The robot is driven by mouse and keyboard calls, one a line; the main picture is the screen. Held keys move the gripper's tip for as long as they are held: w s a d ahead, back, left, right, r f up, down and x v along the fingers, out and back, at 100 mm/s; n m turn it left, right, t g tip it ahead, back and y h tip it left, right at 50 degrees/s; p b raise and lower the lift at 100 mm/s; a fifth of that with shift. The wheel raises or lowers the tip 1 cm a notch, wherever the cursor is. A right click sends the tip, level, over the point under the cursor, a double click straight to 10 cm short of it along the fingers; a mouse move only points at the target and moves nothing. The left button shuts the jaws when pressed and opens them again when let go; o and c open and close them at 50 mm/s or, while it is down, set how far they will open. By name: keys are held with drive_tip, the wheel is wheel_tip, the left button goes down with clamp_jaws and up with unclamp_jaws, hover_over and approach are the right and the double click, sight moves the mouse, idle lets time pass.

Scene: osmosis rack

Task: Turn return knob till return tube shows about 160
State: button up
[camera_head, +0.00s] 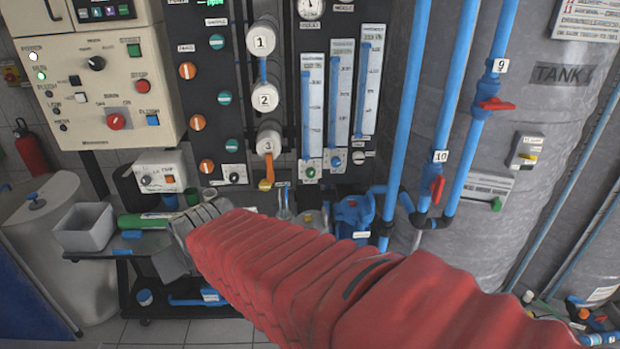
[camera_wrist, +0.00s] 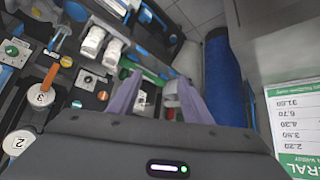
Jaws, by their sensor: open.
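Three tall clear flow tubes with printed scales stand side by side on the dark panel in the head view: a left tube (camera_head: 312,105), a middle tube (camera_head: 341,95) and a right tube (camera_head: 369,80). Below them are a green knob (camera_head: 311,172), a blue knob (camera_head: 336,160) and a dark knob (camera_head: 358,157). Their labels and readings are too small to read, so I cannot tell which is the return. The green knob also shows at the wrist view's left edge (camera_wrist: 12,50). My gripper (camera_wrist: 158,82) is open and empty, left of and below these knobs in the head view.
Numbered white filter housings (camera_head: 264,97) hang left of the tubes. A black knob on a white plate (camera_head: 234,174) is below left. A cart with a grey bin (camera_head: 84,228) and green bottle stands near my gripper. Blue pipes with red valves (camera_head: 494,104) are right.

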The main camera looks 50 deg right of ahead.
drive_tip(key=w+d+f+m+t+h, duration=0.1)
drive_tip(key=w+d+f+t+h, duration=0.1)
drive_tip(key=w+d, duration=0.65)
drive_tip(key=m+t+h, duration=0.2)
drive_tip(key=m+h, duration=0.3)
drive_tip(key=h, duration=0.5)
approach(311, 174)
drive_tip(key=v, duration=0.5)
drive_tip(key=shift+s+a, duration=0.1)
drive_tip(key=shift+a, duration=0.1)
drive_tip(key=shift+d, duration=0.1)
drive_tip(key=x, duration=1.3)
drive_tip(key=shift+w+d+f, duration=0.1)
drive_tip(key=shift+w+d, duration=0.1)
drive_tip(key=shift+w, duration=0.1)
drive_tip(key=shift+c, duration=0.3)
